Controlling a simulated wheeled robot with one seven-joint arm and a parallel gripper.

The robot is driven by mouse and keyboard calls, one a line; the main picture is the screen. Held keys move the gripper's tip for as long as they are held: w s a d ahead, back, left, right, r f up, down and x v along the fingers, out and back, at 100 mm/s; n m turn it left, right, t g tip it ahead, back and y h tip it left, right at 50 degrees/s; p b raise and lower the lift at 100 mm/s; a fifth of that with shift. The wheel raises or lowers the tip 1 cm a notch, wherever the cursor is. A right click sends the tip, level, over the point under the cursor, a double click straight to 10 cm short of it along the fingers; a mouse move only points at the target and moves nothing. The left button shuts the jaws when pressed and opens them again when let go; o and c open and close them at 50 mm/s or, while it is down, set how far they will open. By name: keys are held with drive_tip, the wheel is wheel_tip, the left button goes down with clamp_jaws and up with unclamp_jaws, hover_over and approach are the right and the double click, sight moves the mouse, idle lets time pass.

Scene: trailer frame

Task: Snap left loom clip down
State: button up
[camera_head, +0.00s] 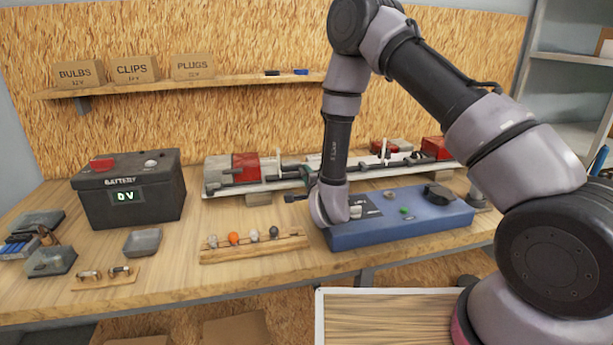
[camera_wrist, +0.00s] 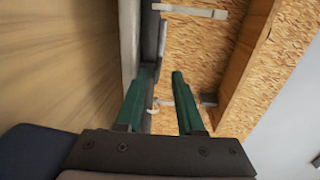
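The trailer frame (camera_head: 262,187) lies along the back of the bench. A pale upright clip, the left one (camera_head: 279,160), stands up from its left part. A second upright clip (camera_head: 384,151) stands on the right part, beyond my arm. My gripper points away from the head camera, and its fingers are mostly hidden there. In the wrist view, my gripper (camera_wrist: 161,78) shows two green fingers apart with nothing held. A pale bar (camera_wrist: 163,103) shows between the fingers, and another pale bar (camera_wrist: 190,10) is near the top edge; I cannot tell if either touches.
A blue box (camera_head: 400,228) with knobs sits beneath my wrist. A battery (camera_head: 128,190) reading 0 V stands at left. A wooden rack of bulbs (camera_head: 254,247), a grey tray (camera_head: 142,242) and small parts occupy the front. A shelf with cartons (camera_head: 135,69) is above.

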drive_tip(key=shift+s, duration=0.1)
drive_tip(key=v, duration=1)
drive_tip(key=shift+s+d, duration=0.1)
drive_tip(key=shift+s, duration=0.25)
drive_tip(key=w+d+r+n+g+h, duration=0.1)
drive_tip(key=w+d+r+g+h, duration=0.15)
drive_tip(key=d+r, duration=0.55)
drive_tip(key=w+d+r+g+h, duration=0.1)
drive_tip(key=w+d+r, duration=0.35)
drive_tip(key=r, duration=0.65)
drive_tip(key=s+d+r+n+g, duration=0.1)
drive_tip(key=s+d+r+n, duration=0.2)
drive_tip(key=s, duration=0.5)
drive_tip(key=s+d+r+n+g, duration=0.2)
drive_tip(key=s+d+r, duration=0.3)
drive_tip(key=s, duration=0.4)
drive_tip(key=s+d+r+n+g, duration=0.2)
drive_tip(key=s+d+r+n, duration=0.2)
drive_tip(key=s, duration=0.5)
drive_tip(key=shift+r+n+y, duration=0.3)
drive_tip(key=shift+r+y, duration=0.15)
drive_tip(key=shift+r, duration=0.05)
